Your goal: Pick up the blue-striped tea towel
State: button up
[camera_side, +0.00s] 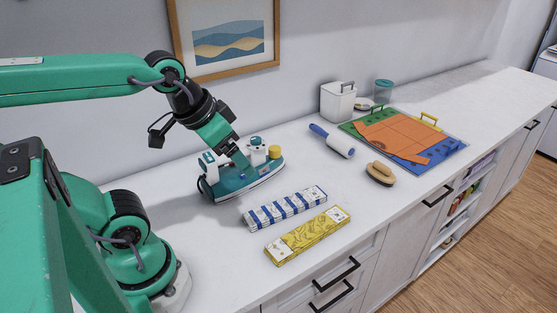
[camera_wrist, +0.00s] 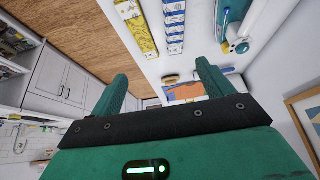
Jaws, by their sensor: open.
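The blue-striped tea towel (camera_side: 285,207) lies folded in a long flat strip on the white counter, white with blue bands. It also shows at the top of the wrist view (camera_wrist: 174,28). My gripper (camera_side: 240,160) is above and behind the towel, close over the teal iron, and apart from the towel. In the wrist view my gripper (camera_wrist: 163,77) has its two green fingers spread wide with nothing between them. The side view hides part of the fingers against the iron.
A teal iron (camera_side: 243,184) stands just behind the towel. A yellow patterned folded towel (camera_side: 308,235) lies in front. A lint roller (camera_side: 332,141), a wooden brush (camera_side: 380,173) and a coloured mat (camera_side: 448,149) lie to the right. Bare counter lies between the towels and the brush.

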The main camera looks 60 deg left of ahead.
jog(key=shift+w, duration=0.15)
jog(key=g, duration=0.6)
send_over(287, 205)
jog(key=shift+m, duration=0.4)
notch_tip(287, 205, down, 17)
jog(key=shift+d+r, duration=0.1)
jog(key=shift+r, duration=0.05)
jog(key=shift+f, duration=3.9)
jog(key=c, duration=1.1)
